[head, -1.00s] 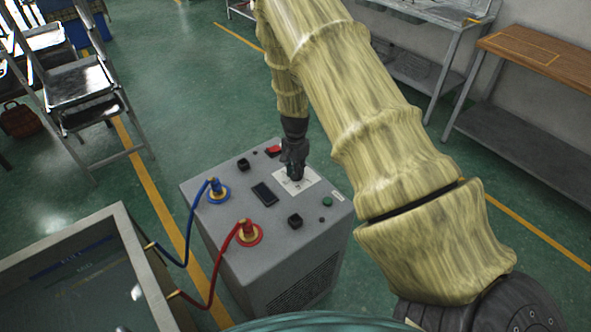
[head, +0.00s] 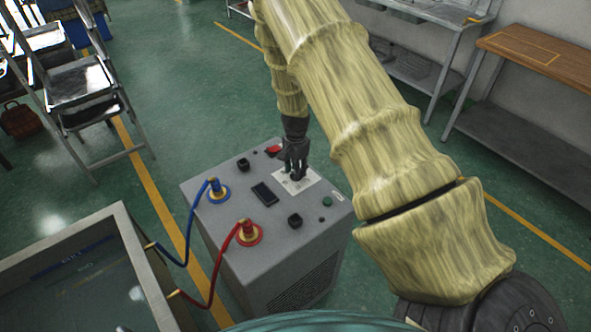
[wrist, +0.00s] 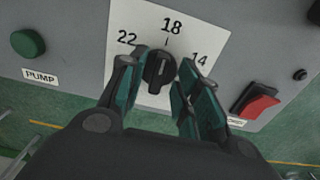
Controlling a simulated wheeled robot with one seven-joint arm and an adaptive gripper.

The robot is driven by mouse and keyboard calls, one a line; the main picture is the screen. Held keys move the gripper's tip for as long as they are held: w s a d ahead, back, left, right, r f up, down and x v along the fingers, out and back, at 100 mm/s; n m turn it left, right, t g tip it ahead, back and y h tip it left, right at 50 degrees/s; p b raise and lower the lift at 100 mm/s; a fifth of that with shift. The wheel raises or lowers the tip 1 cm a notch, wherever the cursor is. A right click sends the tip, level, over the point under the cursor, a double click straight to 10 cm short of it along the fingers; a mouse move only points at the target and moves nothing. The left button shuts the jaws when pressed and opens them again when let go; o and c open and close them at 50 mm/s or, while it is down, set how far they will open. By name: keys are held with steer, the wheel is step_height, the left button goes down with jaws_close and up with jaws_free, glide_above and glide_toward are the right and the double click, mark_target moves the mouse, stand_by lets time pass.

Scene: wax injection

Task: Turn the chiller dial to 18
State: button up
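The chiller (head: 245,222) is a grey box on the floor. Its black dial (wrist: 160,72) sits on a white plate (wrist: 122,22) marked 22, 18 and 14. In the wrist view the dial's ridge runs nearly in line with the 18 tick, leaning slightly; which end is its pointer is hard to tell. My gripper (wrist: 163,68) is open, with one finger on each side of the dial and small gaps beside it. In the head view my gripper (head: 294,172) is over the plate and mostly hides the dial.
A red rocker switch (wrist: 254,104) and a green PUMP button (wrist: 28,43) flank the plate. Blue (head: 186,240) and red (head: 212,290) hoses run from the chiller top to a water tank (head: 135,255) at left. A small dark display (head: 265,194) lies near the plate.

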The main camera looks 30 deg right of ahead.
step_height(320, 180, up, 12)
stand_by(0.9)
stand_by(0.4)
